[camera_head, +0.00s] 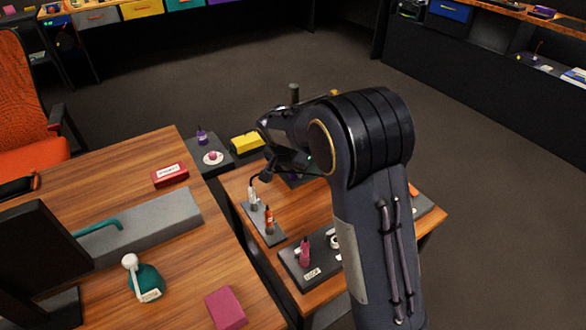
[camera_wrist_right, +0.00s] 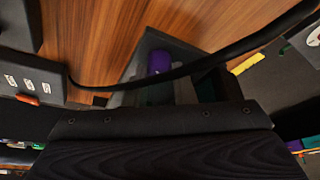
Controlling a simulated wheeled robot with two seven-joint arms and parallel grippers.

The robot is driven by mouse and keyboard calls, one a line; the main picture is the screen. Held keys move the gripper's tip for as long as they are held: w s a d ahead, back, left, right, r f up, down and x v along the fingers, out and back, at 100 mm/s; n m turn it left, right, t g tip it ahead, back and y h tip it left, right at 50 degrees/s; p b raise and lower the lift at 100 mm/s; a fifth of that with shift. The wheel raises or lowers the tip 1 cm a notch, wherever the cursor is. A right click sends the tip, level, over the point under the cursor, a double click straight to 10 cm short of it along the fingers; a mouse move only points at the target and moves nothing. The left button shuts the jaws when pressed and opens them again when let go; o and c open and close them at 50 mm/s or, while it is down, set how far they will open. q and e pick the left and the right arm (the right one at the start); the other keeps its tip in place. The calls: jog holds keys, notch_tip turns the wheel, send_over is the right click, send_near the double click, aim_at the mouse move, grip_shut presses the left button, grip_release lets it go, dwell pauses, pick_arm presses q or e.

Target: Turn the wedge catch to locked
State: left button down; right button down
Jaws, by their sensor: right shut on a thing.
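My right gripper (camera_head: 266,172) reaches over the small wooden table in the head view, its tips mostly hidden by its own arm. In the right wrist view a purple piece (camera_wrist_right: 160,62) is in the middle, on or above a dark panel (camera_wrist_right: 147,42), just past the black gripper body. The gripper is shut, seemingly on this purple piece, which may be the wedge catch. The contact is too dark to make out, and no locked mark on it can be read. My left gripper is not in view.
A yellow block (camera_head: 247,142) lies behind. A larger desk (camera_head: 100,195) on the left holds a red box (camera_head: 169,174) and a grey slab (camera_head: 150,232).

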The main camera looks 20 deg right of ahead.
jog(key=c, duration=1.2)
grip_release()
jog(key=v, duration=0.7)
jog(key=shift+r, duration=0.35)
jog(key=shift+s+a, duration=0.1)
jog(key=shift+a, duration=0.05)
